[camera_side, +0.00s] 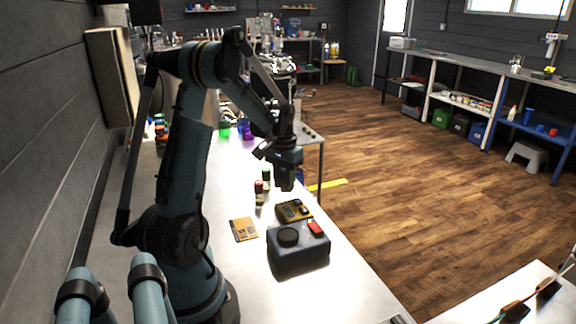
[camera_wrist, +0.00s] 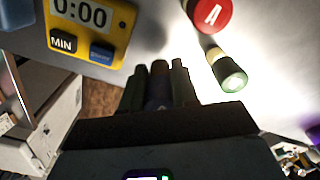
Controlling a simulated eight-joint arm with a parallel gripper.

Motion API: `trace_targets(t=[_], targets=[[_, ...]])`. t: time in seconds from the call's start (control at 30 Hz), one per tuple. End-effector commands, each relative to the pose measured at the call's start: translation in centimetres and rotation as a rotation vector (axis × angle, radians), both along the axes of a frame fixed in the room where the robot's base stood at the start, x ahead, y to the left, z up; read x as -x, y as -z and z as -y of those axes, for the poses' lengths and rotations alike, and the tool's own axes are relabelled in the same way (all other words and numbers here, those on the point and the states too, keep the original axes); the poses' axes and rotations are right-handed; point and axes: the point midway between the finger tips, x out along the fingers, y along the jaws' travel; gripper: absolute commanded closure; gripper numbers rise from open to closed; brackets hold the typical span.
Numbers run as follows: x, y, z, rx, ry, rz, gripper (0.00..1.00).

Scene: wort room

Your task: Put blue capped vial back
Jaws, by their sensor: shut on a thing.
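My gripper (camera_side: 286,182) hangs over the right edge area of the bench in the side view. In the wrist view its fingers (camera_wrist: 160,78) are closed around a narrow dark, bluish thing (camera_wrist: 158,92), which appears to be the blue capped vial; it is mostly hidden and in shadow. A red capped vial (camera_side: 259,190) marked A also shows in the wrist view (camera_wrist: 210,14). A green capped vial (camera_side: 266,176) stands beside it and shows in the wrist view (camera_wrist: 232,78), right of my fingers.
A yellow timer (camera_side: 293,210) is close to my gripper, and it also shows in the wrist view (camera_wrist: 92,25). A dark box (camera_side: 298,252) with a black knob and red button stands nearer. An orange card (camera_side: 243,229) lies to the left.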

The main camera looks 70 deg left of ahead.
Motion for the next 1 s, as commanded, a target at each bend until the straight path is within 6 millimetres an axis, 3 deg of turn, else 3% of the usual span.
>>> trace_targets(t=[0.2,0.6,0.63,0.77,1.0], targets=[[0.0,2.4,0.0,0.0,-0.001,0.0,0.93],[0.0,2.8,0.1,0.0,-0.001,0.0,0.93],[0.0,2.8,0.1,0.0,-0.001,0.0,0.68],[0.0,2.8,0.1,0.0,-0.001,0.0,0.48],[0.0,2.7,0.1,0.0,-0.001,0.0,0.46]])
